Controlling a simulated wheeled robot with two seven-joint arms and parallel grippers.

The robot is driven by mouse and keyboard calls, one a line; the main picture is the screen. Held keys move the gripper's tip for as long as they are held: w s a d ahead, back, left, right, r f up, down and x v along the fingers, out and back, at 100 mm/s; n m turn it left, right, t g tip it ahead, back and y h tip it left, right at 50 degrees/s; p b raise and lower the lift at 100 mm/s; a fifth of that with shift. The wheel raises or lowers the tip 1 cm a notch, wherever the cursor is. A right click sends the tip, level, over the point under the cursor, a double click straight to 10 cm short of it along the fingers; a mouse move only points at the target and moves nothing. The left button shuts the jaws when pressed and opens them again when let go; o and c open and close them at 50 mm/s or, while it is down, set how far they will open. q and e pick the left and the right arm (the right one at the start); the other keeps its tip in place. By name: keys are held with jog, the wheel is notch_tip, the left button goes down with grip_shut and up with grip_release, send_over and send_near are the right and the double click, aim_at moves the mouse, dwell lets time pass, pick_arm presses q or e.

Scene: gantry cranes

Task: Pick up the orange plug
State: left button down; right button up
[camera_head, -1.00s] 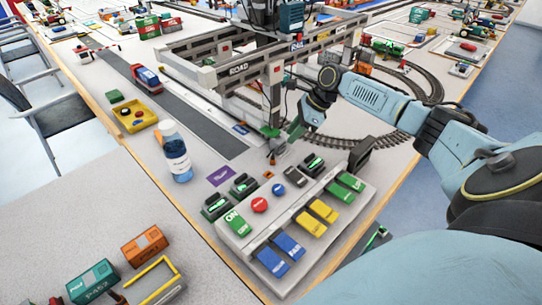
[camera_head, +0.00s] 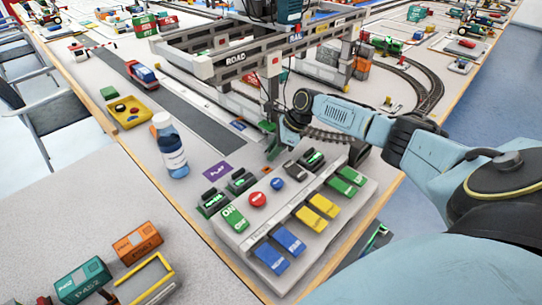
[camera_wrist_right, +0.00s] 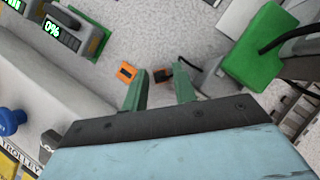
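My right gripper (camera_head: 273,150) points down at the table just behind the control panel (camera_head: 318,205). In the right wrist view its green fingers (camera_wrist_right: 160,76) are apart. A small orange square with a dark centre (camera_wrist_right: 126,71) lies on the table just left of the left finger. I cannot tell whether it is a socket or a plug. My left gripper is out of view.
A green block with a black cable (camera_wrist_right: 255,48) stands right of the fingers. Black units with green displays (camera_wrist_right: 62,30) are at upper left. A gantry frame (camera_head: 235,62) rises behind my gripper.

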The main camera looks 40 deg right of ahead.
grip_shut()
